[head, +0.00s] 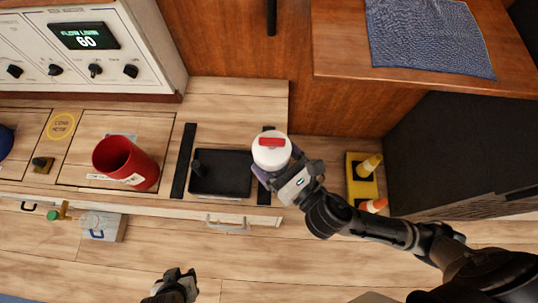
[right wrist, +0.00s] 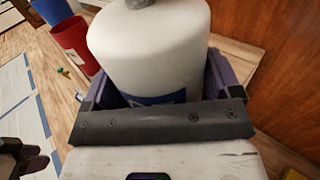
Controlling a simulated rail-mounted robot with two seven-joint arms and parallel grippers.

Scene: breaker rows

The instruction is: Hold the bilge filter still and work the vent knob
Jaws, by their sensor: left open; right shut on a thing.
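The bilge filter (head: 264,157) appears to be the white rounded canister at the middle of the head view. A red bar (head: 272,142), which looks like the vent knob, lies across its top. My right gripper (head: 281,166) is shut on the canister, with its purple fingers on either side. In the right wrist view the canister (right wrist: 150,50) stands between the fingers, with a blue band low on it and a grey piece at its cut-off top. My left gripper (head: 178,281) is open and empty at the bottom of the head view, well apart from the filter.
A red cup (head: 125,162) and a black tray (head: 221,173) with a dark upright peg are on the counter to the left. A control panel (head: 85,50) stands behind. A yellow block (head: 360,180) with orange-and-white pieces is to the right. Floor is free in front.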

